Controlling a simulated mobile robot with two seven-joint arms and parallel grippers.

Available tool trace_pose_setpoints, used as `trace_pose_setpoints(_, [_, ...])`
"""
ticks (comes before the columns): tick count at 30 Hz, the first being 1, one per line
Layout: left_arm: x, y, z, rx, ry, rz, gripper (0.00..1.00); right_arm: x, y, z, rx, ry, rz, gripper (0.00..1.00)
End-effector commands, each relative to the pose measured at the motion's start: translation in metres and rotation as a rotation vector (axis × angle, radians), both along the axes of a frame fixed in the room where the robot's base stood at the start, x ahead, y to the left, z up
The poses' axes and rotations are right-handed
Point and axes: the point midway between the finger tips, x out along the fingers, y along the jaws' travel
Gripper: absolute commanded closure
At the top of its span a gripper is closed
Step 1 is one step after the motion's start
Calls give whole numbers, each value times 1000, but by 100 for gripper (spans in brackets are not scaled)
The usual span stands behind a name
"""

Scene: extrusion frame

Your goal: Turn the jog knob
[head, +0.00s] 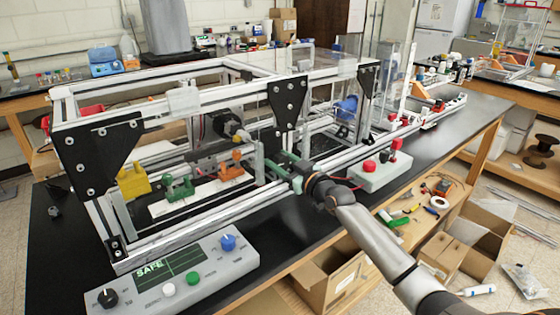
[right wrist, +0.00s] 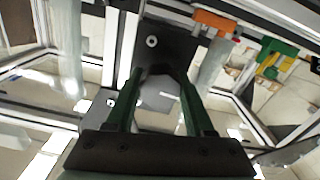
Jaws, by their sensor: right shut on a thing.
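A grey control panel (head: 178,277) lies at the front left of the black table in the head view. Its screen (head: 157,267) reads SAFE. It carries a black knob (head: 107,298) at its left end and a blue knob (head: 228,242) at its right end; no label tells me which is the jog knob. My right gripper (head: 283,168) is away from both knobs, reaching into the front of the extrusion frame (head: 185,239). In the right wrist view its green fingers (right wrist: 165,78) are closed around a dark part I cannot identify. My left gripper is not in view.
A pale box with red buttons (head: 381,174) stands right of my right gripper. Orange and green clamps (head: 180,187) sit inside the frame. Black corner plates (head: 101,154) and frame bars surround the gripper. Open cartons (head: 330,275) stand below the table's front edge.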

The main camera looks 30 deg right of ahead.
Motion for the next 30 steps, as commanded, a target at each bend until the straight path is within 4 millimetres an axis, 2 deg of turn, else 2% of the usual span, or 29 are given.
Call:
trace_pose_setpoints(8, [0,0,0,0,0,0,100,0,0,0,13,2,0,100])
trace_pose_setpoints(14, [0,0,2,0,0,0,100,0,0,0,84,8,0,100])
trace_pose_setpoints(30, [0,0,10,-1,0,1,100,0,-1,0,546,45,0,100])
